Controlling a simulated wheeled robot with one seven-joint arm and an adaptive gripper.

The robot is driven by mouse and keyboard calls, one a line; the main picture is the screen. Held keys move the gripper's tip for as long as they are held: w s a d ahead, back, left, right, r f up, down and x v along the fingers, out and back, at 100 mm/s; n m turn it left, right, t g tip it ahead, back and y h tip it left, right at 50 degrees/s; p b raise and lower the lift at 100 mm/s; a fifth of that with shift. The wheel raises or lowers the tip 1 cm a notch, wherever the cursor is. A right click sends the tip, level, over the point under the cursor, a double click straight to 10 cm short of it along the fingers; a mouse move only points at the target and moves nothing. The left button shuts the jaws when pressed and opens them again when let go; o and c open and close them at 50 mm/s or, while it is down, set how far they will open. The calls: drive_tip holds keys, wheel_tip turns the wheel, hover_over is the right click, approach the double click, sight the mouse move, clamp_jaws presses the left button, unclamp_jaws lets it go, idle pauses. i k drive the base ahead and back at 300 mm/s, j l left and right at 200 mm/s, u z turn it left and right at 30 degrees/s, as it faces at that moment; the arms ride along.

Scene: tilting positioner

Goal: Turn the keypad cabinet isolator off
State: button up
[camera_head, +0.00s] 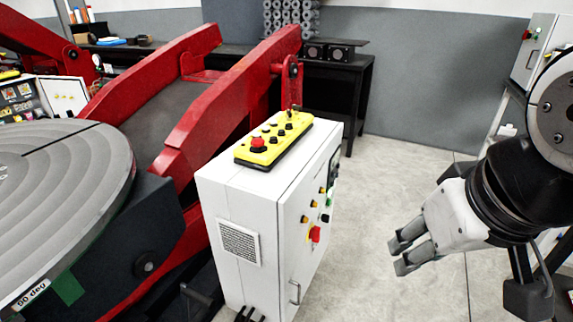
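A white cabinet (240,205) stands upright in the middle of the head view. Its right-hand door face carries a red switch (315,234), low among small yellow, black and green controls. A dark panel (334,167) sits higher on that face, seen at a steep angle; I cannot tell whether it is a keypad. The red switch looks like the isolator, but its setting is too small to read. My gripper (399,256) is to the right of the cabinet, clear of it, pointing left. Its two fingers are apart with nothing between them.
A yellow control pendant (272,142) lies on the cabinet top. The red-armed positioner (232,92) and its round grey table (60,165) fill the left. Another cabinet (540,45) is at the upper right. The floor (365,200) between cabinet and gripper is clear.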

sight(314, 232)
drive_tip(key=l+u, duration=0.15)
drive_tip(key=u, duration=0.25)
drive_tip(key=l+u, duration=0.15)
drive_tip(key=u, duration=0.25)
drive_tip(key=l+u, duration=0.15)
drive_tip(key=u, duration=0.25)
drive_tip(key=l+u, duration=0.15)
drive_tip(key=u, duration=0.25)
drive_tip(key=l, duration=0.15)
drive_tip(key=k+z, duration=0.1)
drive_tip(key=z, duration=1.25)
drive_tip(key=k+j+z, duration=0.1)
drive_tip(key=j, duration=0.15)
